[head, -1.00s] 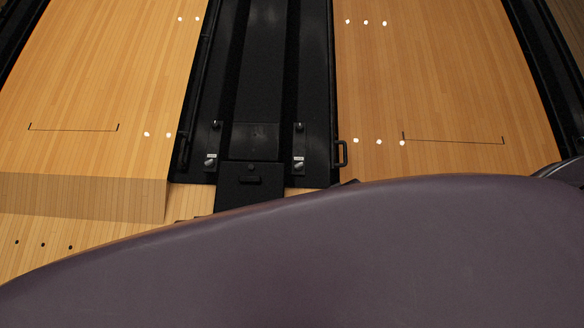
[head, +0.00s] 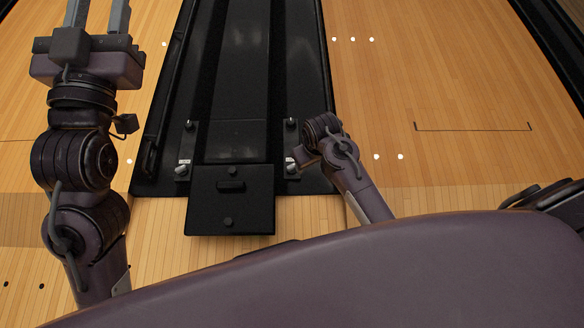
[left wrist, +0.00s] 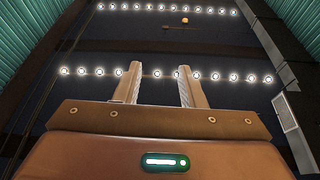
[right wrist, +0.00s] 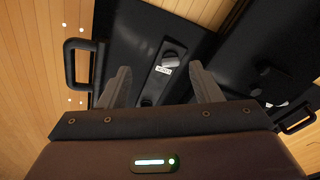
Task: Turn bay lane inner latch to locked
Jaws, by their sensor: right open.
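Two small silver latch knobs on plates with white labels flank the black central bay: a left one (head: 182,169) and a right one (head: 291,168). I cannot tell which is inner or read their labels. In the right wrist view a silver knob (right wrist: 171,58) with a white label lies beyond my right gripper (right wrist: 162,88), between its parted, empty fingers; its turn position is unclear. In the head view my right arm reaches beside the right latch, its fingers hidden. My left gripper (head: 97,16) is raised at upper left, open and empty, away from the latches.
A black side handle (right wrist: 70,62) stands at the bay's edge in the right wrist view. Wooden lanes (head: 440,90) lie on both sides, clear on the right.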

